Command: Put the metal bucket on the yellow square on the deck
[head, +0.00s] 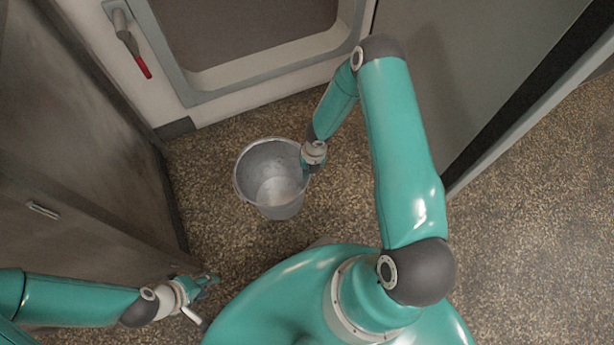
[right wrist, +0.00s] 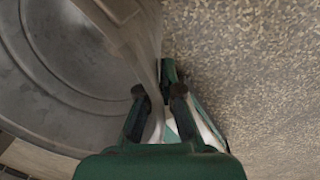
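The metal bucket (head: 271,172) is upright and looks empty in the head view, on or just above the speckled deck; I cannot tell which. My right gripper (head: 309,166) is at the right side of its rim. In the right wrist view the bucket (right wrist: 60,70) fills the left, and its wall runs between the fingers of my right gripper (right wrist: 161,90), which look closed on it; one fingertip is hidden. My left gripper (head: 207,281) is low at the left, away from the bucket, its fingers too small to judge. No yellow square is in view.
A dark cabinet (head: 80,140) stands along the left. A pale wall with a framed panel (head: 250,35) and a red-tipped handle (head: 142,66) is behind the bucket. A grey panel (head: 455,70) stands at the right. Bare deck (head: 530,230) lies to the right.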

